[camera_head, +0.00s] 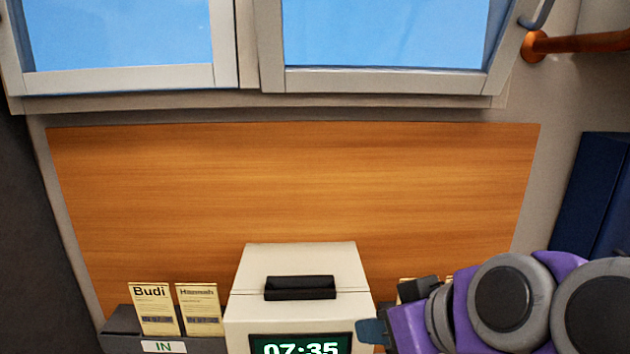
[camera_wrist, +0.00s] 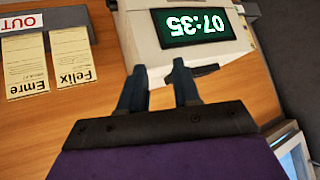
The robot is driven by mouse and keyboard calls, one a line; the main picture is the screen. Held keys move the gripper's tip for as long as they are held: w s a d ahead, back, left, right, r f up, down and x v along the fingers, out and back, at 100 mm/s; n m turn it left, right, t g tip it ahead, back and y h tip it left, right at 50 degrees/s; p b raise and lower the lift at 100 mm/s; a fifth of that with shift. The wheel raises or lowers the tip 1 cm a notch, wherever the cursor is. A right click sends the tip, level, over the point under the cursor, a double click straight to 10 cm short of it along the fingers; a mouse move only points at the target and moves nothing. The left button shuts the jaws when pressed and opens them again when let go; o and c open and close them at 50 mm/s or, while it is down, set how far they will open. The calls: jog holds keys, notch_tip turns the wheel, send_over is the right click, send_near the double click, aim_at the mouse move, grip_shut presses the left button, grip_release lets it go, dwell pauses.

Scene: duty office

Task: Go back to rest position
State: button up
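My gripper (camera_wrist: 160,88) shows in the wrist view with its two dark fingers apart and nothing between them. It points toward the cream time clock (camera_wrist: 140,38), whose green display reads 07:35 and appears upside down there. In the head view my purple and grey arm comes in from the lower right, and the gripper (camera_head: 372,332) is partly seen just right of the time clock (camera_head: 300,262). The fingers look apart from the clock, though the exact gap is hard to judge.
The IN rack (camera_head: 122,320) holds cards named Budi (camera_head: 155,310) and Hannah (camera_head: 200,310). The OUT rack (camera_wrist: 62,17) holds Felix (camera_wrist: 72,55) and Emre (camera_wrist: 25,68) cards. A wooden panel (camera_head: 290,190) and windows are behind. A dark blue object (camera_head: 590,195) stands at right.

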jog(key=s+d+f+m+g+h, duration=0.2)
jog(key=s+f+g, duration=0.2)
jog(key=s+f, duration=0.4)
jog(key=s+d+f+m+g+h, duration=0.2)
jog(key=s+f+g, duration=0.3)
jog(key=s+f, duration=0.4)
notch_tip(320, 180, down, 6)
jog(key=shift+d+r+h, duration=0.25)
jog(key=shift+d+h, duration=0.35)
jog(key=shift+a, duration=0.1)
